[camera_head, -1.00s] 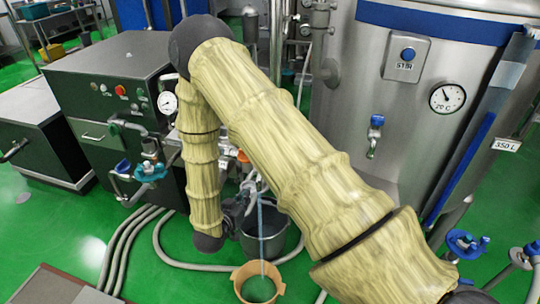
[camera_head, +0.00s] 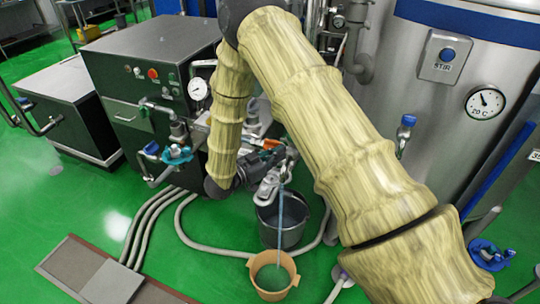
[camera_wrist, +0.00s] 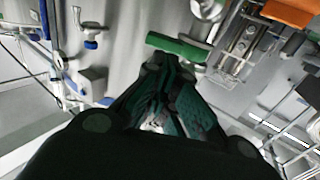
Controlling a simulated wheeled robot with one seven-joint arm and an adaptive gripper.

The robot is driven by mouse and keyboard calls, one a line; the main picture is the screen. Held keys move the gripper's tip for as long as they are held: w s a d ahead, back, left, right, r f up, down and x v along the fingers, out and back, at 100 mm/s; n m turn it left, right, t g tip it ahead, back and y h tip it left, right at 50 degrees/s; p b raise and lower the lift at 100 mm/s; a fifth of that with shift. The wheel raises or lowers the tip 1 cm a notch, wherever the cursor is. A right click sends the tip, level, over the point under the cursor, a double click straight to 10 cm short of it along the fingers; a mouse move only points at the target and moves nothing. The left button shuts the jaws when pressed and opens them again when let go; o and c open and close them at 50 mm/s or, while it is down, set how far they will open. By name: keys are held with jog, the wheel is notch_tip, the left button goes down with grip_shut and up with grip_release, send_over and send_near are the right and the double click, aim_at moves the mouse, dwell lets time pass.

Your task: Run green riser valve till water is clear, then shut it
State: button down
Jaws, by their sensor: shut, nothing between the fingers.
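The green valve handle (camera_wrist: 178,46) lies crosswise in the wrist view, just beyond my fingertips. My gripper (camera_wrist: 172,72) is shut and empty, with its dark fingers close to the handle; whether they touch it I cannot tell. In the head view my gripper (camera_head: 262,180) is beside the pipework, and the green handle cannot be made out there. A thin bluish stream of water (camera_head: 280,225) falls from the pipework into a tan bucket (camera_head: 256,284). The water in the bucket looks grey-green; how clear the stream is I cannot tell.
A grey metal pail (camera_head: 270,236) stands behind the tan bucket. Grey hoses (camera_head: 190,236) cross the green floor. A dark cabinet (camera_head: 140,75) with a gauge stands left, and a steel tank (camera_head: 430,110) right. An orange handle (camera_head: 268,143) is near my gripper.

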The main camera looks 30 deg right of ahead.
jog(key=w+d+p, duration=0.1)
jog(key=d+p, duration=0.1)
jog(key=d, duration=0.5)
jog(key=shift+w+d+p, duration=0.2)
jog(key=shift+p, duration=0.1)
jog(key=shift+s+d+t, duration=0.15)
jog(key=shift+t, duration=0.15)
